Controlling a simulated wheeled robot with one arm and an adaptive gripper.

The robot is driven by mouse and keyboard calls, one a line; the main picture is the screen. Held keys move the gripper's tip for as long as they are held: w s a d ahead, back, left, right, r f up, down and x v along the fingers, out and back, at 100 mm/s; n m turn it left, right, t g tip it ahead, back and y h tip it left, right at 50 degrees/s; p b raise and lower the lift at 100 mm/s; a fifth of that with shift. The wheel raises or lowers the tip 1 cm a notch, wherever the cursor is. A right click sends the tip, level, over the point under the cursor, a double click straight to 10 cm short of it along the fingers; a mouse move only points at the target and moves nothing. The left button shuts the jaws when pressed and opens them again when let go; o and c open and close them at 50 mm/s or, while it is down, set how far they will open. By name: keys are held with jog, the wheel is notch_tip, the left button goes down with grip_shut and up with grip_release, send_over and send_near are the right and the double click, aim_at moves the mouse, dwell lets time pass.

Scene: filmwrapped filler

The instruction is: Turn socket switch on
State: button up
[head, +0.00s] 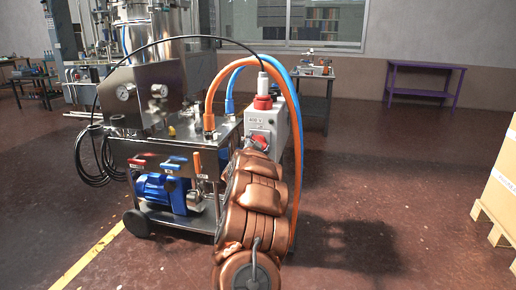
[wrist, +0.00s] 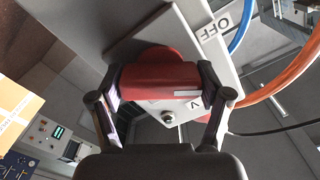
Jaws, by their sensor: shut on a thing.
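The socket switch is a red rotary handle (wrist: 160,82) on a light grey box, with an "OFF" label (wrist: 214,36) beside it in the wrist view. My gripper (wrist: 162,98) has one finger at each end of the red handle and is shut on it. The red handle (head: 260,141) shows there just above my copper-coloured arm, which hides my fingers and the lower part of the box.
Orange (head: 209,105) and blue (head: 230,95) hoses arch around the box, and the orange one hangs beside my arm. A steel machine cart (head: 160,150) stands to the left. Boxes on a pallet (head: 500,185) stand at the right. The floor between is clear.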

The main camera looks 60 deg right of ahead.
jog(key=m+b, duration=0.1)
jog(key=m, duration=0.1)
jog(key=m+b, duration=0.2)
jog(key=m, duration=0.1)
jog(key=shift+f+m+b, duration=0.2)
jog(key=shift+m+b, duration=0.1)
jog(key=m+b, duration=0.2)
jog(key=m, duration=0.1)
jog(key=shift+s+r+m+b, duration=0.15)
jog(key=shift+m+b, duration=0.65)
jog(key=shift+m, duration=0.5)
jog(key=shift+d, duration=0.1)
jog(key=o, duration=1.1)
jog(key=shift+a, duration=0.2)
